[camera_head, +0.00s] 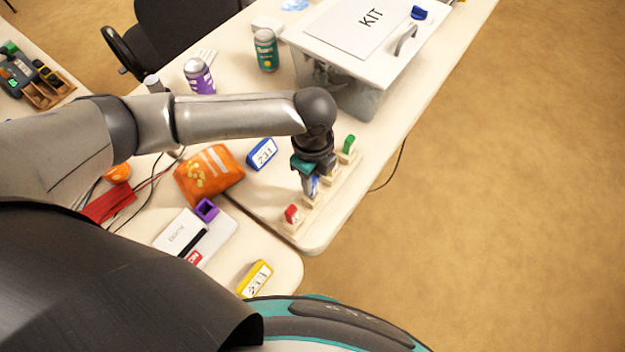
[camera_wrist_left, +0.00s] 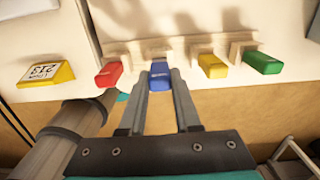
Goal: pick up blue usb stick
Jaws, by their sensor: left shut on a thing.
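The blue USB stick (camera_wrist_left: 160,80) is between the two fingers of my left gripper (camera_wrist_left: 160,92), which is shut on it. It sits at the front of a pale wooden holder (camera_wrist_left: 203,50); I cannot tell whether it is still seated there. In the head view my left gripper (camera_head: 311,188) points down over the same holder and hides most of the blue stick. A red stick (camera_wrist_left: 109,74) stands on one side, a yellow stick (camera_wrist_left: 212,66) and a green stick (camera_wrist_left: 262,62) on the other. My right gripper is not in view.
An orange snack bag (camera_head: 209,174) and a blue timer (camera_head: 262,154) lie left of the holder. A clear KIT box (camera_head: 350,90) stands behind. A purple can (camera_head: 199,78) and green can (camera_head: 266,50) stand farther back. The table's right edge is close to the holder.

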